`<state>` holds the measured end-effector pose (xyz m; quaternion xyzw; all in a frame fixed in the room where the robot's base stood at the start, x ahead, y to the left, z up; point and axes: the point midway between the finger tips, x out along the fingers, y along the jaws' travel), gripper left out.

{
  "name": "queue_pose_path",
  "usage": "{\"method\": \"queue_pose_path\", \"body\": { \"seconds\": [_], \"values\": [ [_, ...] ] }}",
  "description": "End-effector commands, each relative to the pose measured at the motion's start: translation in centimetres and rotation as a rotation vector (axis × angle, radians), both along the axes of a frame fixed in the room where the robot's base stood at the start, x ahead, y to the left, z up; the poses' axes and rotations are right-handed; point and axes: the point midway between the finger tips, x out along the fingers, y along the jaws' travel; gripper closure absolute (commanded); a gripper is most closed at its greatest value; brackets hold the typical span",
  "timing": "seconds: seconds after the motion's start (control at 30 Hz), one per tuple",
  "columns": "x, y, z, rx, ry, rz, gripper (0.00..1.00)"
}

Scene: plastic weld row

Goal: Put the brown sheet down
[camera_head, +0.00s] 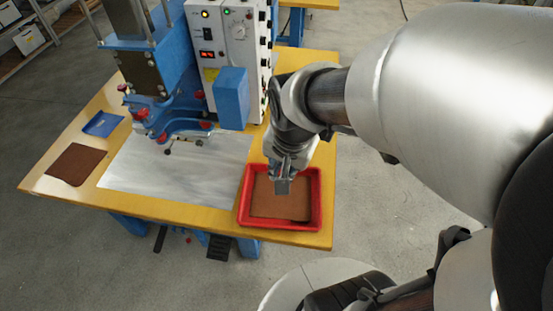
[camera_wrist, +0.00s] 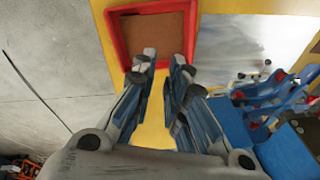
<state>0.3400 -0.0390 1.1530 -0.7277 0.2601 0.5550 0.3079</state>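A brown sheet (camera_head: 268,207) lies flat inside the red tray (camera_head: 316,200), at the right front of the yellow table. The sheet (camera_wrist: 155,35) also shows in the wrist view, inside the tray's red rim (camera_wrist: 115,38). My gripper (camera_head: 283,185) is above the tray, pointing down over the sheet. In the wrist view my gripper (camera_wrist: 163,64) has its fingers apart with nothing seen between them. The height of the fingertips above the sheet is hard to tell. A second, darker brown sheet (camera_head: 76,164) lies flat at the table's left end.
A blue and white machine (camera_head: 233,40) stands behind a pale metal plate (camera_head: 175,170) left of the tray. A small blue tray (camera_head: 103,124) lies at the left. The yellow table's (camera_head: 322,150) right and front edges are close to the red tray.

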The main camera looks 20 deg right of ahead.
Motion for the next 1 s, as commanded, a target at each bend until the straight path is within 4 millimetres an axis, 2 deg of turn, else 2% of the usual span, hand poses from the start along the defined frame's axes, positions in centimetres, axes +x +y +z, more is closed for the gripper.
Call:
{"method": "queue_pose_path", "body": {
  "seconds": [0.03, 0.1, 0.2, 0.33, 0.5, 0.77, 1.0],
  "values": [
    [-1.2, 0.8, 2.0, -0.027, -0.032, 0.109, 0.87],
    [-3.1, 1.6, 4.0, -0.071, -0.056, 0.269, 0.87],
    [-5.7, 2.6, 6.1, -0.131, -0.087, 0.472, 0.87],
    [-8.3, 3.4, 7.5, -0.193, -0.116, 0.667, 0.87],
    [-9.9, 3.8, 8.2, -0.234, -0.131, 0.785, 0.87],
    [-10.0, 3.8, 8.2, -0.237, -0.13, 0.796, 0.87],
    [-10.0, 3.8, 6.7, -0.237, -0.13, 0.795, 0.87]
  ]
}}
